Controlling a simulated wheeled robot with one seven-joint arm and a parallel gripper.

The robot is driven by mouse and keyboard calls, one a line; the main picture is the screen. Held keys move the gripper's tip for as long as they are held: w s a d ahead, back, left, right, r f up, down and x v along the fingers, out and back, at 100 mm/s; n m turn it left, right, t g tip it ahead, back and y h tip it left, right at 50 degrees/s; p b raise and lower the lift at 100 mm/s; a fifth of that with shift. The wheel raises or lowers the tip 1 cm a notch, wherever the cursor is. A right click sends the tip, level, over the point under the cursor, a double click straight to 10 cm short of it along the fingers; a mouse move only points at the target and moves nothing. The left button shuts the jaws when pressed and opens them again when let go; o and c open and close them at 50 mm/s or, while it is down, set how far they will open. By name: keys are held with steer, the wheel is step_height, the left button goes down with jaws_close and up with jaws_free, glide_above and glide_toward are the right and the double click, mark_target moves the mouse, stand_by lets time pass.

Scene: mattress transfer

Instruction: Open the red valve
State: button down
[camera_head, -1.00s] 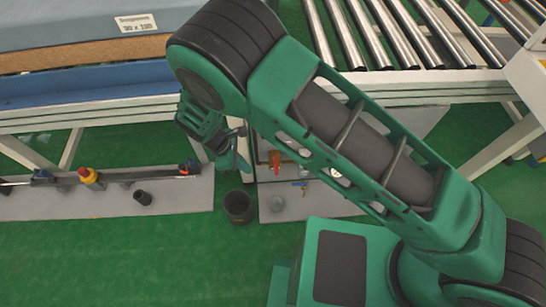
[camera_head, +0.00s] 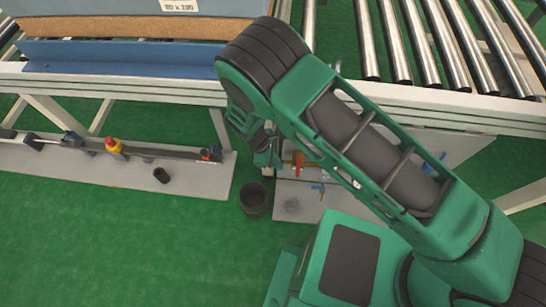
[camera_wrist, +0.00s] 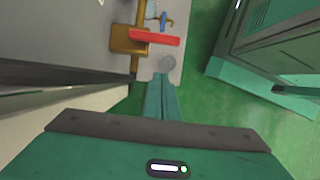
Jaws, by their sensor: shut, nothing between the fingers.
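The red valve handle (camera_wrist: 154,37) shows in the wrist view as a red bar on a brass fitting (camera_wrist: 128,42). In the head view the red handle (camera_head: 298,165) is a small upright piece just right of my gripper (camera_head: 268,160). In the wrist view my gripper (camera_wrist: 161,85) is shut with nothing between its fingers. Its tips end a little short of the red handle in the picture, apart from it. Whether the tips are level with the handle in depth, I cannot tell. My forearm hides part of the valve panel in the head view.
A blue handle (camera_head: 318,188) sits close to the red one. A black bin (camera_head: 254,199) stands on the green floor to the left. A conveyor frame (camera_head: 430,98) runs above the valve area. A grey rail base (camera_head: 120,170) with a red-and-yellow button lies left. Green floor in front is free.

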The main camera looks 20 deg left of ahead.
mark_target(298, 166)
steer(key=d, duration=0.1)
steer(key=d+f, duration=0.1)
steer(key=d, duration=0.1)
steer(key=w+d, duration=0.1)
steer(key=shift+d+f, duration=0.2)
